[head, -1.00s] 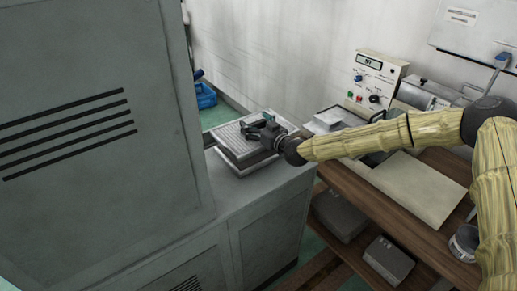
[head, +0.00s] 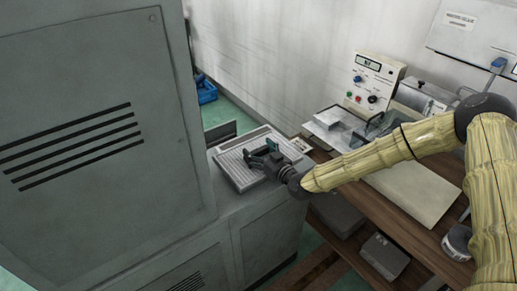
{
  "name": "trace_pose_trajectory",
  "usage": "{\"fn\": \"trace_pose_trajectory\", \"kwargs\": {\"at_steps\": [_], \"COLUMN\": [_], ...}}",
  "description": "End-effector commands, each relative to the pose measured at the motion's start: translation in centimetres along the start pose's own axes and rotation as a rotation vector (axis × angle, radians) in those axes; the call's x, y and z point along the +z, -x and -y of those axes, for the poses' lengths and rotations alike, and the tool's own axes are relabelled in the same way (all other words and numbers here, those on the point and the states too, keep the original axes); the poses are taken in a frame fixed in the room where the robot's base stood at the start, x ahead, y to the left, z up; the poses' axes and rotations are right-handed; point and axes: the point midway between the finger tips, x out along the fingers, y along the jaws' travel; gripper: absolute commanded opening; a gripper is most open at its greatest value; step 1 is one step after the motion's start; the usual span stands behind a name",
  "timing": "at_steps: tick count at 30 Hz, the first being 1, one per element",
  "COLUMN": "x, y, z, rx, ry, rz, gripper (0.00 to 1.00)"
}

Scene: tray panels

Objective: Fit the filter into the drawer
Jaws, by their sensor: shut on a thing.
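The filter seems to be the flat, light grey panel with a ribbed face (head: 237,176), at the top of the grey cabinet's right part in the head view. My gripper (head: 262,157) is over the middle of this panel and shut on it. The exact grip point is hidden by the dark fingers. The panel looks roughly level and overlaps the cabinet top; I cannot tell whether it touches. A dark grey upright piece (head: 220,133) stands just behind the panel's far left corner. It may be part of the drawer, but its opening is not clearly visible.
The tall grey cabinet (head: 90,110) with dark slots fills the left. A wooden bench (head: 400,225) on the right holds a control box (head: 376,78), metal parts and a pale board (head: 410,190). Boxes sit on its lower shelf. A blue crate (head: 206,93) is behind.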

Motion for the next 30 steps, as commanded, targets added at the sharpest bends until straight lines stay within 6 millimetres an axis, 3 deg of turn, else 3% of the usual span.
{"fn": "trace_pose_trajectory", "kwargs": {"at_steps": [17, 18, 20, 21, 30], "x": [0.87, 0.80, 0.79, 0.79, 0.79], "y": [-0.08, -0.07, -0.07, -0.07, -0.07], "z": [0.00, 0.01, 0.01, 0.01, 0.02], "rx": [-0.001, -0.001, -0.001, -0.001, -0.001], "ry": [0.000, 0.000, 0.000, 0.000, 0.000], "rz": [-0.002, -0.001, -0.001, -0.001, -0.001], "gripper": [0.50, 0.85, 0.96, 1.00, 1.00]}}
